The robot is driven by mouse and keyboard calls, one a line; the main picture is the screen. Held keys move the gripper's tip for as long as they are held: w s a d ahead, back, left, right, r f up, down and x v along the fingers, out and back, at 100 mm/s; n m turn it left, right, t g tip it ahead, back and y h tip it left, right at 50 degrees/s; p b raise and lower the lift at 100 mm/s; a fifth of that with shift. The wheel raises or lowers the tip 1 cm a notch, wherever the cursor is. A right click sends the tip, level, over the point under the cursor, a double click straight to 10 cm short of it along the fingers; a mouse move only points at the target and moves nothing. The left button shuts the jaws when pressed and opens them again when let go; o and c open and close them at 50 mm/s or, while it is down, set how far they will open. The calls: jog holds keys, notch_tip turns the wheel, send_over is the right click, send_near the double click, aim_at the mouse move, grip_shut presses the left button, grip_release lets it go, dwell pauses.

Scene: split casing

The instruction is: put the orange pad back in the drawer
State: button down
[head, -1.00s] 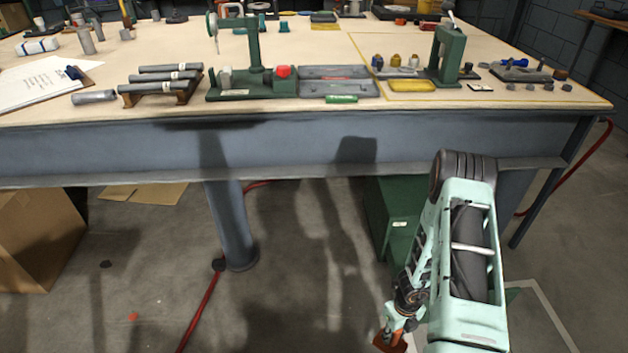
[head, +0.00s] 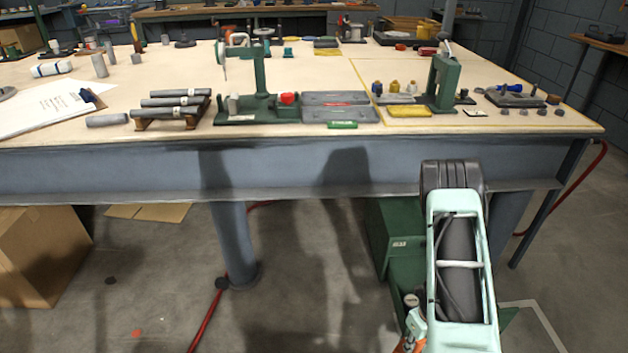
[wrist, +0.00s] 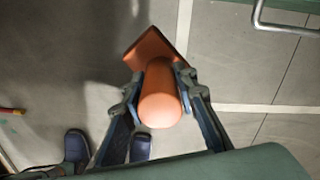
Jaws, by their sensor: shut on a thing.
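In the wrist view my gripper (wrist: 160,88) is shut on the orange pad (wrist: 158,105). A rounded orange part sits between the fingers, and a flat, angular orange part shows beyond the fingertips. The pad is held above the floor. In the head view my gripper is mostly cut off at the bottom edge. A green cabinet (head: 394,244) stands under the bench, left of my arm, with a green part in front of it low down; my arm hides much of it. In the wrist view a green front with a metal handle (wrist: 290,28) shows at top right. I cannot tell how far any drawer is open.
The workbench (head: 280,170) spans the head view, with tools and parts on top. Its leg (head: 235,245) and a red cable (head: 208,320) are left of the cabinet. A cardboard box (head: 35,255) stands far left. Two dark blue rounded shapes lie low in the wrist view.

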jog(key=w+a+r+n, duration=0.4)
jog(key=r+n, duration=0.2)
jog(key=r, duration=0.2)
jog(key=w+a+r+n, duration=0.3)
jog(key=a+r+n, duration=0.2)
jog(key=r, duration=0.2)
jog(key=w+a+r+n, duration=0.4)
jog(key=r+n, duration=0.2)
jog(key=r, duration=0.2)
jog(key=s+a+r+n+p, duration=0.1)
jog(key=r+n+p, duration=0.4)
jog(key=r+p, duration=0.7)
jog(key=s+a+r+n+p, duration=0.1)
jog(key=s+r+n+p, duration=0.3)
jog(key=r+p, duration=0.8)
jog(key=s+a+r+n+p, duration=0.1)
jog(key=r+n+p, duration=0.4)
jog(key=r+p, duration=0.8)
notch_tip(320, 180, up, 10)
jog(key=shift+s+f+n, duration=0.1)
jog(key=shift+s+n, duration=0.3)
jog(key=shift+s, duration=0.35)
jog(key=shift+d, duration=0.1)
